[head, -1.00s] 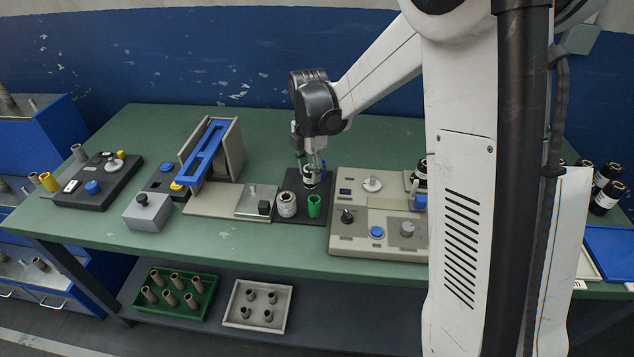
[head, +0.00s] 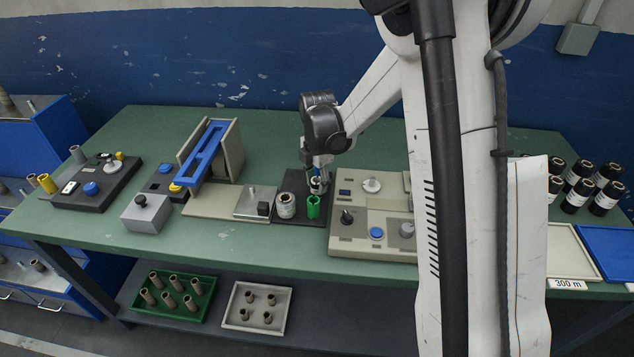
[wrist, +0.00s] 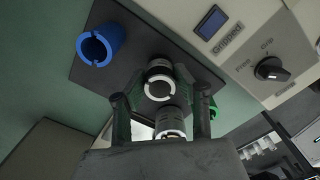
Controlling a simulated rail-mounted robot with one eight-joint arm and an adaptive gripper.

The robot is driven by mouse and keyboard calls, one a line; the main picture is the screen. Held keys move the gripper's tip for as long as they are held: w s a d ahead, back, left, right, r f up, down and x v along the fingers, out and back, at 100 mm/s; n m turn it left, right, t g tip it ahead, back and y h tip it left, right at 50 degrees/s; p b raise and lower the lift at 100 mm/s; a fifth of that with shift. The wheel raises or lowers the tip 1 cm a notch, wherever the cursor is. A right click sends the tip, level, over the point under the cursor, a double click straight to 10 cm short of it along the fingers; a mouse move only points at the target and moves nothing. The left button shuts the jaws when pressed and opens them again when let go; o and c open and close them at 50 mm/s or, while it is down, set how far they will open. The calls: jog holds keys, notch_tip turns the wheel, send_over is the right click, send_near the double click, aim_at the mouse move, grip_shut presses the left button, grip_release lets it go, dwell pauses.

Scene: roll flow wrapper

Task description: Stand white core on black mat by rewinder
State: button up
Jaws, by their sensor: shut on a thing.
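My gripper (head: 318,182) is low over the rear right of the black mat (head: 290,218), left of the rewinder (head: 345,245). In the wrist view its fingers (wrist: 158,88) are shut on the white core (wrist: 158,92), seen nearly end-on as a pale notched rim with a dark inside. I cannot tell whether its base touches the mat. A green core (head: 313,207) stands at the mat's front, and a blue core (wrist: 98,47) stands at the mat's back left in the wrist view.
A whitish roll (head: 286,205) stands left of the green core, close to my gripper. The wrapper with a blue arm (head: 205,152) is left of the mat. Several black rolls (head: 580,185) and two trays are at right. Bare mat lies around the blue core.

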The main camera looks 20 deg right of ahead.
aim_at(317, 183)
jog(key=o, duration=1)
jog(key=shift+f, duration=0.1)
jog(key=shift+c, duration=0.2)
notch_tip(317, 183, up, 12)
jog(key=r+p, duration=0.1)
jog(key=s+a+r+m+t, duration=0.1)
jog(key=s+r+m+t, duration=0.1)
jog(key=s+r+m, duration=0.4)
jog(key=s+r+m+t, duration=0.1)
jog(key=s+r+m, duration=0.25)
jog(key=s, duration=0.35)
jog(key=s+a+f+m+t, duration=0.1)
jog(key=s+m+t, duration=0.3)
jog(key=s+m, duration=0.8)
jog(key=shift+s, duration=1.3)
jog(key=shift+a+f+m, duration=0.1)
jog(key=shift+m, duration=0.15)
